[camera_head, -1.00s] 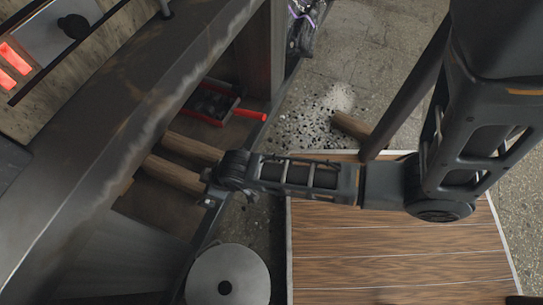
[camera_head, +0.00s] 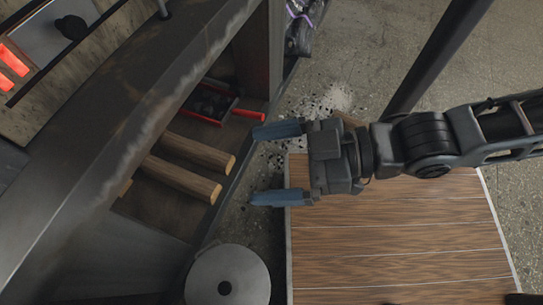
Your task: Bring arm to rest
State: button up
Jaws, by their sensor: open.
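My gripper (camera_head: 277,165) is open and empty, with its two blue fingers pointing left. It is over the left edge of a wooden-plank surface (camera_head: 400,245), to the right of the grill's lower shelf. My arm (camera_head: 440,140) reaches in from the right edge of the view. Two logs (camera_head: 180,178) lie on the shelf, their cut ends facing the gripper and apart from the fingertips.
A red tray (camera_head: 208,104) with dark pieces lies on the shelf behind the logs. Glowing red coals (camera_head: 12,62) show at upper left. A round metal disc (camera_head: 228,275) is at the bottom. Ash and black bits (camera_head: 325,100) litter the floor.

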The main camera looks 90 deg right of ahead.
notch_tip(320, 180, up, 27)
jog(key=p, duration=2.6)
jog(key=shift+f+p, duration=0.15)
jog(key=shift+p, duration=0.25)
